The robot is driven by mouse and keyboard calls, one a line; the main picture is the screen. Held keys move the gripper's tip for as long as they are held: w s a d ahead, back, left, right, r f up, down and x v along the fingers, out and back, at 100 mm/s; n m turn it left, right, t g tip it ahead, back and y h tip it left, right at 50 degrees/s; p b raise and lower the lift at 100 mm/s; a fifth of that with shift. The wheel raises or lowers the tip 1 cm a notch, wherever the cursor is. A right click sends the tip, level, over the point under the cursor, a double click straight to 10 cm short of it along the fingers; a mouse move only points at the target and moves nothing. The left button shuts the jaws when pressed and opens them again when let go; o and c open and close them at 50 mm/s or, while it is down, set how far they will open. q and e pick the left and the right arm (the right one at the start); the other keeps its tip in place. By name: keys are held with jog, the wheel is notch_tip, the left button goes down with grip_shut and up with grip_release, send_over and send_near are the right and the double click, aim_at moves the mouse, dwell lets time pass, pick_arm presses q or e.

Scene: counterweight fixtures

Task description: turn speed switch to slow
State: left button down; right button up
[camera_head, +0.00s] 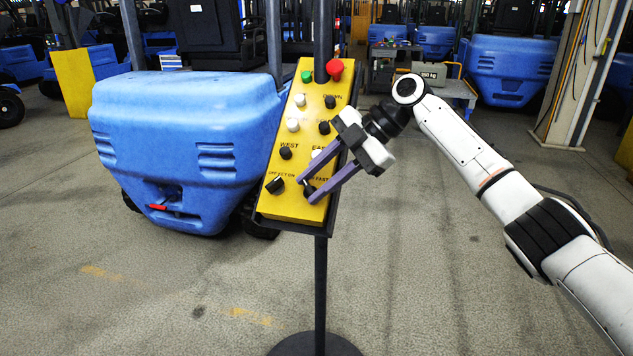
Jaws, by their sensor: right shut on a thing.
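A yellow control panel (283,205) stands tilted on a dark post in the middle of the view. The speed switch (309,188) is a dark knob at its lower right, by the partly covered label that reads FAST. My right gripper (306,190) reaches in from the right, its two purple fingers shut on this knob. The fingers hide much of the knob, so I cannot tell which way it points. A black key switch (275,185) sits to its left, labelled OFF KEY ON. My left gripper is not in view.
Above on the panel are a red button (334,69), a green button (306,76) and several black and white buttons. A blue forklift (185,140) stands close behind on the left. The post's round base (315,346) rests on open floor.

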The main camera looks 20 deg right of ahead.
jog(key=o, duration=1)
jog(key=shift+f, duration=0.15)
jog(key=shift+o, duration=0.2)
jog(key=b+v, duration=0.1)
jog(key=v, duration=0.9)
jog(key=shift+r, duration=0.25)
